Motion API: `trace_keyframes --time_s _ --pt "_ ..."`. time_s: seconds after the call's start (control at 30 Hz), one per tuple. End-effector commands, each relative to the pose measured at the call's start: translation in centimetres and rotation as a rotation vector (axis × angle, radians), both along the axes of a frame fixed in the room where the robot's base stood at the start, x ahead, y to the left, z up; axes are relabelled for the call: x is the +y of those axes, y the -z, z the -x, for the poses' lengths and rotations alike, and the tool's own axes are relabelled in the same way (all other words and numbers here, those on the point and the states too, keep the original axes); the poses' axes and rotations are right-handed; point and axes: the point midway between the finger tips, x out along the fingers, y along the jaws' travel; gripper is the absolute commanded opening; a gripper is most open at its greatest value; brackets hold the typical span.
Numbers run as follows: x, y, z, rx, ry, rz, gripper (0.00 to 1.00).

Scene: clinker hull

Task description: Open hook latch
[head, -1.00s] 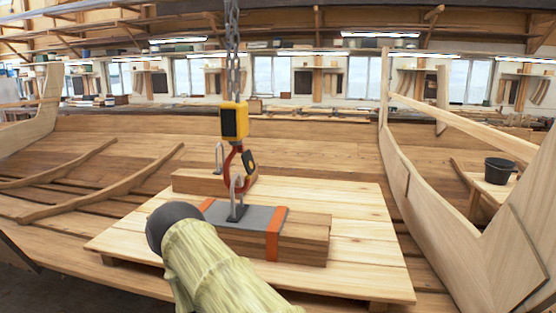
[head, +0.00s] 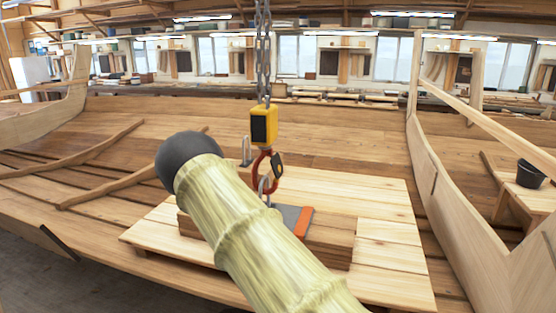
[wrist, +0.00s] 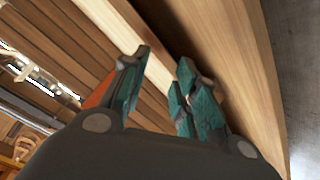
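The red hook (head: 257,167) hangs below a yellow and black block (head: 263,126) on a chain. Its dark latch (head: 277,165) is on the right side of the hook and looks closed across the opening, though it is small. The hook's lower end meets a metal loop (head: 264,186) on a grey plate (head: 290,214); whether it passes through the loop is unclear. In the wrist view my gripper (wrist: 165,57) has its teal-padded fingers apart with nothing between them. The hook is not visible there.
Stacked timber (head: 330,238) with an orange strap lies under the plate on a pale wooden platform (head: 385,222).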

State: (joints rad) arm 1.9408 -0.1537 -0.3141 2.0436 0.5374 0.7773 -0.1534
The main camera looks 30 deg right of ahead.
Motion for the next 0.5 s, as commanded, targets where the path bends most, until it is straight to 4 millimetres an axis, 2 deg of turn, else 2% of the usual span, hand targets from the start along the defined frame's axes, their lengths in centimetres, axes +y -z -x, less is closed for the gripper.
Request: trace_keyframes --time_s 0.03,0.1,0.17,0.2,0.3,0.4,0.5 --pt "-1.0 -2.9 -2.7 -0.059 0.009 0.035 0.29" --pt "-2.4 -7.2 -6.4 -0.146 0.028 0.087 0.29" --pt "-3.5 -11.2 -9.4 -0.225 0.045 0.132 0.29" --pt "-4.1 -14.0 -11.3 -0.277 0.057 0.160 0.29" --pt "-5.2 -20.9 -15.3 -0.398 0.085 0.220 0.29" --pt "-5.7 -26.5 -18.0 -0.495 0.107 0.262 0.29" --pt "-6.0 -30.3 -19.6 -0.560 0.122 0.288 0.29"
